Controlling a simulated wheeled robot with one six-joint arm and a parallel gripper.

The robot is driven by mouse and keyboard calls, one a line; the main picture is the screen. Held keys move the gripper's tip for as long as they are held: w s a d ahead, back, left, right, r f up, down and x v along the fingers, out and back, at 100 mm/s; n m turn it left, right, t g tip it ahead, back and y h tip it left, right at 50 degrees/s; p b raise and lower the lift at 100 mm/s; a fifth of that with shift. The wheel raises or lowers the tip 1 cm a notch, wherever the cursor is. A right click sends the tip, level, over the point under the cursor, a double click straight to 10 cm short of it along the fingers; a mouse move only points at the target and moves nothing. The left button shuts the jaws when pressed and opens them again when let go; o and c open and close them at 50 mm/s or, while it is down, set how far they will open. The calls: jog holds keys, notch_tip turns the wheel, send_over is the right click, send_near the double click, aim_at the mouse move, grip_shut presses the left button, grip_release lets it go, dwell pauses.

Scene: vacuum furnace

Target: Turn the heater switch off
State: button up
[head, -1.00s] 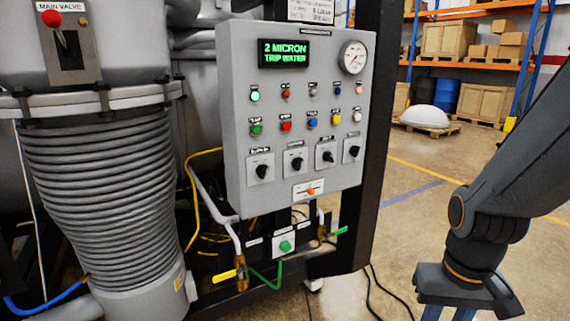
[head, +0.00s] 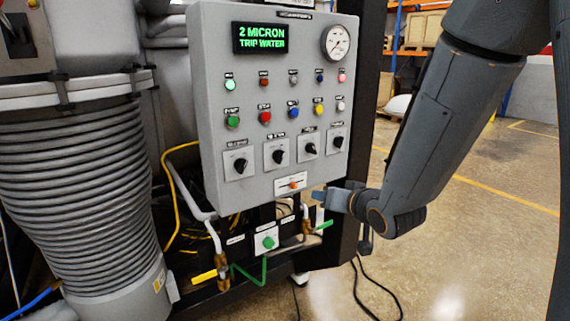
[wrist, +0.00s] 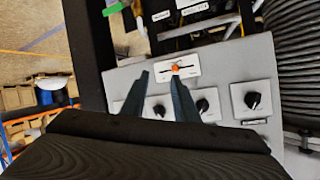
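The grey control panel (head: 215,150) has a row of black rotary switches (head: 240,165) and, below them, a white plate with a small orange slider knob (head: 293,184). Their labels are too small to read, so I cannot tell which one is the heater switch. My gripper (head: 322,197) is just right of the panel's lower right corner, near the slider plate. In the wrist view my gripper (wrist: 159,75) is open, with nothing between its fingers. The orange knob (wrist: 176,68) shows close to the right fingertip; contact cannot be told. One rotary switch (wrist: 159,109) shows between the fingers.
A lit display (head: 261,38), a round gauge (head: 336,41) and several coloured lamps and buttons are higher on the panel. Below are a green knob (head: 268,242) and yellow-handled valve (head: 205,276). A ribbed column (head: 75,190) stands left.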

aim_at(282, 159)
jog(key=a+r+t+y, duration=0.2)
jog(key=a+r+y, duration=0.3)
jog(key=a+r, duration=0.15)
jog(key=shift+n, duration=0.3)
jog(key=x, duration=0.5)
jog(key=p+x, duration=0.1)
jog(key=x, duration=0.2)
jog(key=shift+d+r, duration=0.15)
jog(key=shift+r, duration=0.2)
grip_shut()
